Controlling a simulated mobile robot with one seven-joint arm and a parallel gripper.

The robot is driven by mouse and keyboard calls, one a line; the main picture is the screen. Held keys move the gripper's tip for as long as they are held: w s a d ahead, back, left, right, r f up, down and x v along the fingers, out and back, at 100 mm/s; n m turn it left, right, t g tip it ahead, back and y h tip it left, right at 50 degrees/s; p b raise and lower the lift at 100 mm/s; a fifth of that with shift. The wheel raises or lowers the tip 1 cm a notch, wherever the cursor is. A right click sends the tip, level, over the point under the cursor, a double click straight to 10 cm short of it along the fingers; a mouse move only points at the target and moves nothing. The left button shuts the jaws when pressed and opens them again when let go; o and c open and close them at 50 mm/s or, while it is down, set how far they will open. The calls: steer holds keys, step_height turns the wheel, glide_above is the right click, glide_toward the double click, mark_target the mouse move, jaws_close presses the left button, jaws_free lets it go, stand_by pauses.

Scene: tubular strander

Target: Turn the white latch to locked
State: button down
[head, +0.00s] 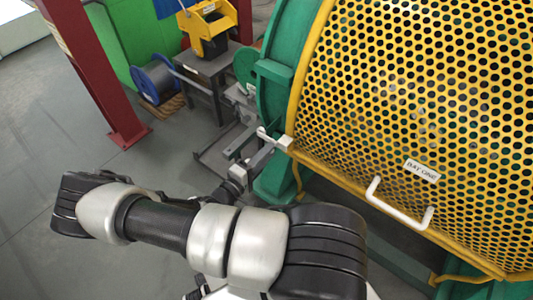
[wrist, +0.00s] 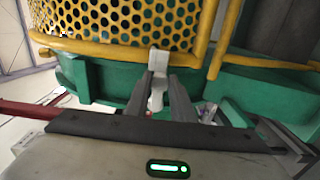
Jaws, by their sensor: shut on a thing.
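The white latch (head: 285,143) sits at the lower left corner of the yellow perforated guard (head: 420,90). My gripper (head: 262,151) reaches the latch from the lower left. In the wrist view my gripper (wrist: 159,82) is shut on the latch lever, a finger on each side. The fingers hide part of the lever, and I cannot read any locked marking.
The guard carries a white handle (head: 400,210) and a "BAY ONE" label (head: 422,170). The green machine frame (head: 275,85) stands close behind the latch. A grey table (head: 205,75), a cable spool (head: 157,80) and a red column (head: 95,75) stand farther left. Grey floor is open at left.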

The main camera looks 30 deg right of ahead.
steer(key=c, duration=1.5)
jaws_free()
steer(key=shift+f, duration=0.1)
steer(key=p+v, duration=0.1)
steer(key=v, duration=1.6)
steer(key=shift+a+p, duration=0.25)
steer(key=shift+p, duration=0.1)
steer(key=s+r+m+y, duration=0.1)
steer(key=r+y, duration=0.4)
steer(key=r, duration=0.8)
steer(key=s+d+r+m+y, duration=0.1)
steer(key=s+r+y, duration=0.3)
steer(key=r, duration=0.9)
steer(key=s+r+m+g+y, duration=0.1)
steer(key=s+r+m+y, duration=0.1)
steer(key=r+y, duration=0.5)
steer(key=shift+s+d+r+y, duration=0.1)
steer(key=shift+s+r, duration=0.05)
steer(key=shift+r, duration=0.85)
steer(key=shift+s+r+y, duration=0.1)
steer(key=shift+s+r, duration=0.1)
steer(key=shift+r, duration=0.75)
steer(key=shift+s+d+r+y, duration=0.1)
steer(key=shift+s+r, duration=0.05)
steer(key=shift+r, duration=0.85)
step_height(320, 180, up, 21)
steer(key=p, duration=2.1)
steer(key=shift+r, duration=0.15)
steer(key=shift+c, duration=0.3)
